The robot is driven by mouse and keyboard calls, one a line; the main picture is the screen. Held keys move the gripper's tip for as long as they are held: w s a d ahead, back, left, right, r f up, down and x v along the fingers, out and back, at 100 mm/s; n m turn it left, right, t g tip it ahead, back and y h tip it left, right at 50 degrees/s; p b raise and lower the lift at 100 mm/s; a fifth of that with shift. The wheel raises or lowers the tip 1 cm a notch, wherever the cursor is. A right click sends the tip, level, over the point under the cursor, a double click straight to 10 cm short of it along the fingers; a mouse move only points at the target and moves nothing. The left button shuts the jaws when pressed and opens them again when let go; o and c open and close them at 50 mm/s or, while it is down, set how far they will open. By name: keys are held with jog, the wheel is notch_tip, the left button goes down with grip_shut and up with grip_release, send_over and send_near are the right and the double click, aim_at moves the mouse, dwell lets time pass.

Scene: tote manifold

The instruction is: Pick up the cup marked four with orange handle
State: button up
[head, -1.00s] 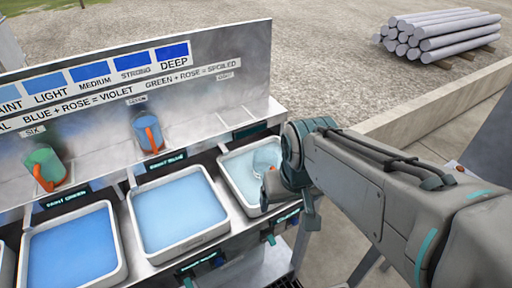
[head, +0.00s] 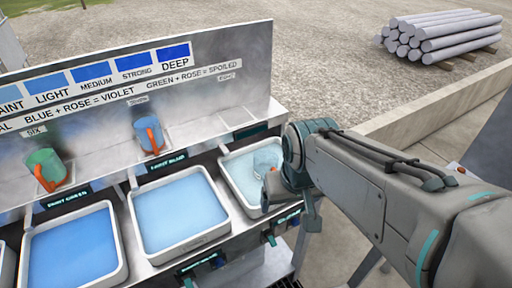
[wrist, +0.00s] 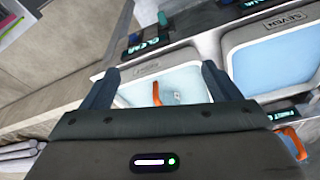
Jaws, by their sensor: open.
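A pale, see-through cup (head: 266,158) sits in the rightmost tray (head: 233,186). In the wrist view the cup (wrist: 172,97) and its orange handle (wrist: 157,93) show between my fingers, apart from them. My gripper (wrist: 160,84) is open and empty, pointing toward this tray. In the head view my wrist hides part of the tray and of the handle. No mark is readable on this cup. A green cup (head: 43,169) and a blue cup (head: 150,137), both with orange handles, stand on the shelf behind the trays.
Two trays of blue liquid (head: 180,252) (head: 75,287) stand to the left. A tall panel (head: 225,95) with colour swatches rises behind the shelf. The shelf spot at the right, by the "EIGHT" label, is empty. Stacked pipes (head: 440,38) lie far off.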

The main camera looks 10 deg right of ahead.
jog(key=shift+o, duration=0.5)
jog(key=shift+w+r, duration=0.3)
jog(key=w+r+n+g+p, duration=0.1)
jog(key=w+r+n+p, duration=0.25)
jog(key=w, duration=0.55)
jog(key=n+g+p, duration=0.2)
jog(key=n+p, duration=0.1)
jog(key=n, duration=0.2)
send_over(269, 164)
jog(key=s+a, duration=0.1)
jog(key=s, duration=0.3)
jog(key=f, duration=0.8)
jog(key=shift+w+a+f, duration=0.15)
jog(key=shift+a, duration=0.05)
jog(key=shift+w+d+f+p, duration=0.15)
jog(key=shift+f+p, duration=0.2)
jog(key=shift+f, duration=2.4)
jog(key=c, duration=1.2)
jog(key=shift+o, duration=0.2)
jog(key=shift+r, duration=0.15)
